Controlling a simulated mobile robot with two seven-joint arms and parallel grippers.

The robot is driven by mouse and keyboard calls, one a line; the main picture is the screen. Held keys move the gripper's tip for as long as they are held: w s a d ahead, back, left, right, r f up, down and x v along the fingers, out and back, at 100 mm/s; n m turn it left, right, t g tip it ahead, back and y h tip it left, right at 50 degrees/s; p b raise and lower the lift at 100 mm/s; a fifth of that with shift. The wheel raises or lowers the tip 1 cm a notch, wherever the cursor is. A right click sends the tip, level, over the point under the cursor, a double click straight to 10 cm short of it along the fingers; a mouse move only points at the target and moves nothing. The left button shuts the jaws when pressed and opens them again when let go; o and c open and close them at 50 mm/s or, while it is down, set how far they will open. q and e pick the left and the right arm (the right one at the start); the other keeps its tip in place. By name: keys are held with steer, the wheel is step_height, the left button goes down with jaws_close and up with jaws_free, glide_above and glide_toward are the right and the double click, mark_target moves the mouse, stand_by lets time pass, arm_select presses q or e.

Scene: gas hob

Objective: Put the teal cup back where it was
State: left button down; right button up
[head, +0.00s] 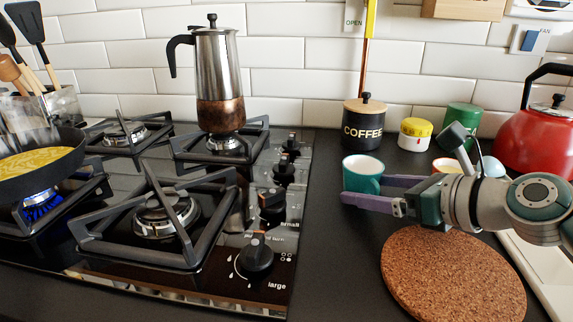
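The teal cup (361,174), pale inside, is on the dark worktop area just right of the hob, upright. My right gripper (366,191) reaches in from the right with its purple fingers apart. The near finger passes in front of the cup's lower part and the far finger runs behind it, so the cup is between them. Whether the fingers press on the cup, and whether its base rests on the worktop, is hidden. My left gripper is not in view.
A round cork mat (452,272) lies in front of my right arm. Behind are a COFFEE jar (364,125), a yellow-lidded jar (415,134), a green canister (463,120) and a red kettle (540,140). The hob holds a moka pot (218,80) and a pan (40,165) over a blue flame.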

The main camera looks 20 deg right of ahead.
steer(key=shift+o, duration=0.2)
steer(key=shift+r, duration=0.25)
steer(key=p+v, duration=0.3)
steer(key=v, duration=0.8)
steer(key=shift+s+f, duration=0.15)
steer(key=shift+s+d, duration=0.15)
steer(key=shift+s, duration=0.25)
